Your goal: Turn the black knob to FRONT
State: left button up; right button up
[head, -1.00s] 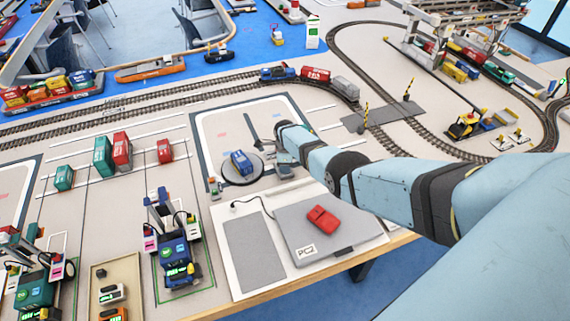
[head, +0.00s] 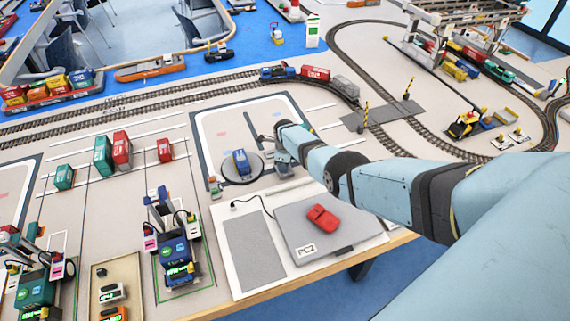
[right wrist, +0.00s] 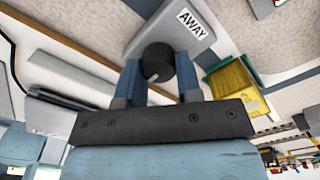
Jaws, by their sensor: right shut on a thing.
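The black knob (right wrist: 156,62) sits on a grey panel (right wrist: 143,32) with an AWAY label (right wrist: 195,25), in the right wrist view. My right gripper (right wrist: 158,72) has its two blue fingers on either side of the knob and is shut on it. A small light mark shows on the knob's lower right side. No FRONT label shows. In the head view my right gripper (head: 282,158) is beside the round turntable, and the knob is hidden there. My left gripper is not in view.
A blue vehicle (head: 241,161) stands on the dark turntable (head: 256,172) left of my gripper. Railway tracks (head: 210,86) run behind.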

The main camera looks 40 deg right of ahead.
jog(key=o, duration=0.9)
jog(key=shift+o, duration=0.2)
jog(key=shift+r, duration=0.1)
jog(key=shift+r+p, duration=0.35)
jog(key=shift+r, duration=0.05)
notch_tip(320, 180, up, 5)
jog(key=shift+f+p, duration=0.1)
jog(key=shift+p, duration=1)
notch_tip(320, 180, up, 8)
